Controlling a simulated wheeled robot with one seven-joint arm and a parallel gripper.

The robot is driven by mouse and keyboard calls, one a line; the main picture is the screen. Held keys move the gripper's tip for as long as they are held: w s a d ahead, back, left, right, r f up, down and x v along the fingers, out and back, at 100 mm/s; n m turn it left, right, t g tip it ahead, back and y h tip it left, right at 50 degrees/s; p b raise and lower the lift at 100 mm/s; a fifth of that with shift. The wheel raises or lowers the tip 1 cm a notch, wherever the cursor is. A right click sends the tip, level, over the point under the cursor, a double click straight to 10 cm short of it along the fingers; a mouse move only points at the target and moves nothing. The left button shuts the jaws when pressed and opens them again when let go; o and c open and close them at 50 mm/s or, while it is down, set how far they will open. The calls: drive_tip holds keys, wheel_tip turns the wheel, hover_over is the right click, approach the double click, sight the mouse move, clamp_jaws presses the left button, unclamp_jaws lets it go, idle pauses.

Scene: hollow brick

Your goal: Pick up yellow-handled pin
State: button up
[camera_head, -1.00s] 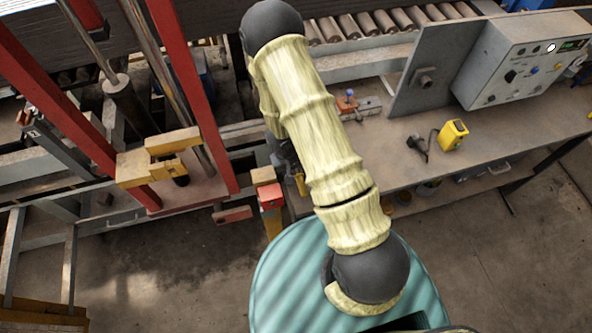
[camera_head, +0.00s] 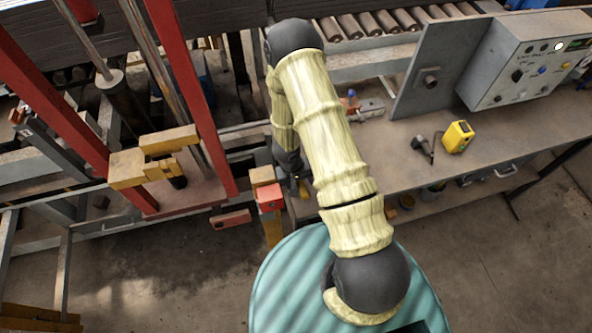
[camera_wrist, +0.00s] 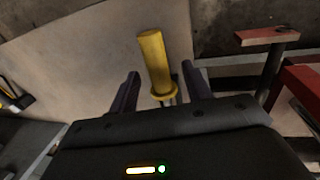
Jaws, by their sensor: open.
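The yellow-handled pin (camera_wrist: 153,55) shows in the wrist view, with a long rounded yellow handle and a flared collar at its lower end. Its thinner metal part shows below the collar and is partly hidden by my gripper body. My gripper (camera_wrist: 160,71) is open, with one dark finger on each side of the pin. The pin is in the gap between the fingers, and I see no finger closed on it. In the head view, a small piece of yellow (camera_head: 303,187) shows beside my wrist at the bench's left end, and my arm hides most of that spot.
The bench (camera_head: 480,135) carries a yellow device (camera_head: 457,136), a dark tool (camera_head: 422,146), an orange-and-grey clamp (camera_head: 364,110) and a grey control box (camera_head: 530,65). A red post frame (camera_head: 178,90) stands at left. An orange-topped post (camera_head: 269,197) is close to my wrist.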

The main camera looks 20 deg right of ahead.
drive_tip(key=shift+d+f, duration=0.1)
drive_tip(key=shift+f, duration=0.25)
clamp_jaws()
idle(0.3)
drive_tip(key=shift+r, duration=0.1)
wheel_tip(320, 180, up, 10)
drive_tip(key=p, duration=0.5)
idle(0.6)
